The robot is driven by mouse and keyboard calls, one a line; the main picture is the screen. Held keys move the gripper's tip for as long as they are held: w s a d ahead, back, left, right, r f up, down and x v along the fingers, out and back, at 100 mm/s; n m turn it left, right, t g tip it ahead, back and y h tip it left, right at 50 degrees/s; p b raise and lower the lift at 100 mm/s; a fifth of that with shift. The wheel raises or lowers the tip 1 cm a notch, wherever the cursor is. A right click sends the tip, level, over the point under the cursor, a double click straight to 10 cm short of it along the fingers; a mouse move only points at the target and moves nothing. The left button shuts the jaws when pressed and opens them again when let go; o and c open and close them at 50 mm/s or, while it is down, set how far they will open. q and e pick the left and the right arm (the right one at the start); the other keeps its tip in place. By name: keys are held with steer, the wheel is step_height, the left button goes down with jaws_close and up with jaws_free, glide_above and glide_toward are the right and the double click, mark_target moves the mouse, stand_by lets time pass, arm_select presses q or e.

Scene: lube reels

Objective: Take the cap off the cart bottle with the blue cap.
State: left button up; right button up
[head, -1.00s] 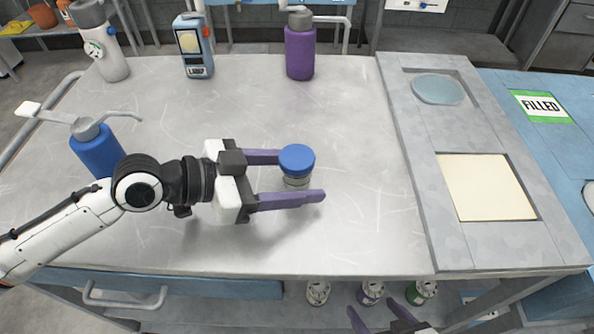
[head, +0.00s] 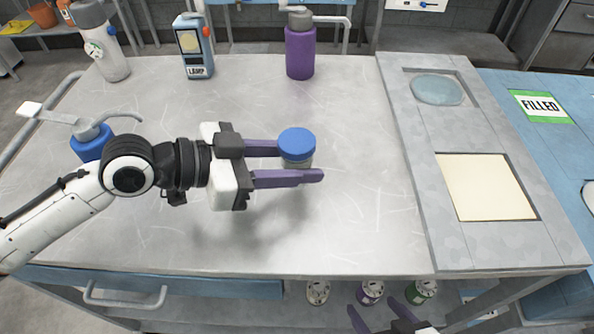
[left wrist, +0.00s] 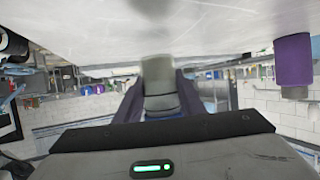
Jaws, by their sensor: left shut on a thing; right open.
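The bottle with the blue cap (head: 297,142) stands upright between the purple fingers of my left gripper (head: 318,162). My left gripper is shut on the bottle's body, just below the cap. The cap is on the bottle. In the left wrist view the grey bottle body (left wrist: 160,80) sits between the fingers, seen upside down. The bottle's lower part is mostly hidden in the head view. My right gripper (head: 372,312) is open and empty at the bottom edge, in front of the cart.
A blue pump bottle (head: 90,142) stands behind my left arm. A white bottle (head: 112,62), a lamp tester (head: 195,50) and a purple bottle (head: 299,52) line the back. A grey panel (head: 420,165) with a cream pad (head: 487,187) is at right. The cart's middle is clear.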

mark_target(293, 141)
arm_select(q)
step_height(293, 141, up, 6)
steer(key=shift+r, duration=0.25)
steer(key=shift+o, duration=1.1)
jaws_close()
steer(key=shift+s+a+r, duration=0.1)
steer(key=shift+a, duration=0.2)
steer(key=s+a+f+t, duration=0.1)
steer(key=a+f, duration=0.1)
steer(key=a, duration=0.4)
steer(key=s+a+f+n+t+y, duration=0.1)
steer(key=a+f, duration=0.1)
steer(key=a, duration=0.4)
steer(key=s+a+f+n, duration=0.1)
steer(key=s+a+f, duration=0.1)
steer(key=a, duration=0.5)
steer(key=shift+t, duration=0.4)
